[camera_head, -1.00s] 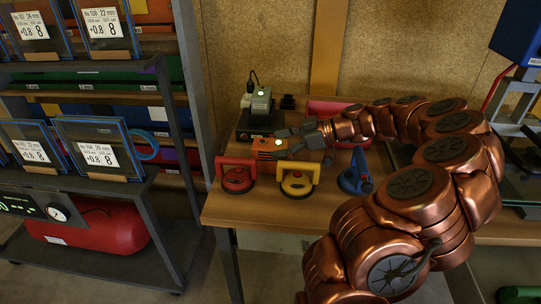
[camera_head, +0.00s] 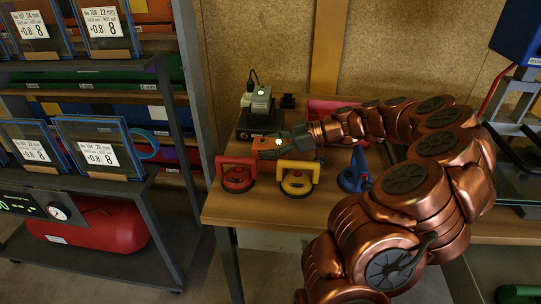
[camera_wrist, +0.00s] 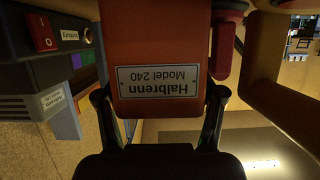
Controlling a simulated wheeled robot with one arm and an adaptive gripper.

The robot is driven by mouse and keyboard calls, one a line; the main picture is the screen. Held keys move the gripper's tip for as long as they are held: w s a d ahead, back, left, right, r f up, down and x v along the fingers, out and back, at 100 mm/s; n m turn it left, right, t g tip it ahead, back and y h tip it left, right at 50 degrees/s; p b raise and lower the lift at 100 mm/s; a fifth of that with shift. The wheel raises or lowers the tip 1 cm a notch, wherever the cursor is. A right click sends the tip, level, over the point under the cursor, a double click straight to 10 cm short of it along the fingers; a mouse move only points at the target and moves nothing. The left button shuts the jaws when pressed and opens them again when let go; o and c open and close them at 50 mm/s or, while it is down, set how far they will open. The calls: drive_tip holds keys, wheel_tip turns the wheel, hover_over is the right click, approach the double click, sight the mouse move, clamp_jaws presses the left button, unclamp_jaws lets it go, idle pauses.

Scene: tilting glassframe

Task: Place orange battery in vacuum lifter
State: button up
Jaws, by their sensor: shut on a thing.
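The orange battery (camera_head: 262,143) is on the wooden table in front of the charger, and its lower edge is partly hidden in the head view. In the wrist view the orange block (camera_wrist: 160,45) fills the top centre, with an upside-down label reading "Halbrenn Model 240". My gripper (camera_head: 284,146) reaches in from the right and is shut on it. In the wrist view my gripper (camera_wrist: 160,100) has one dark finger on each side of the block. Red (camera_head: 238,175), yellow (camera_head: 297,178) and blue (camera_head: 354,176) suction-cup lifters stand along the table's front.
The charger (camera_head: 258,117), with a grey unit on it, stands just behind the orange battery. A red switch on it shows in the wrist view (camera_wrist: 42,32). A dark shelf rack (camera_head: 170,110) with glass panels is at the left. The table's front edge is close before the lifters.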

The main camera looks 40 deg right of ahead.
drive_tip(key=c, duration=0.5)
clamp_jaws()
drive_tip(key=shift+r, duration=0.1)
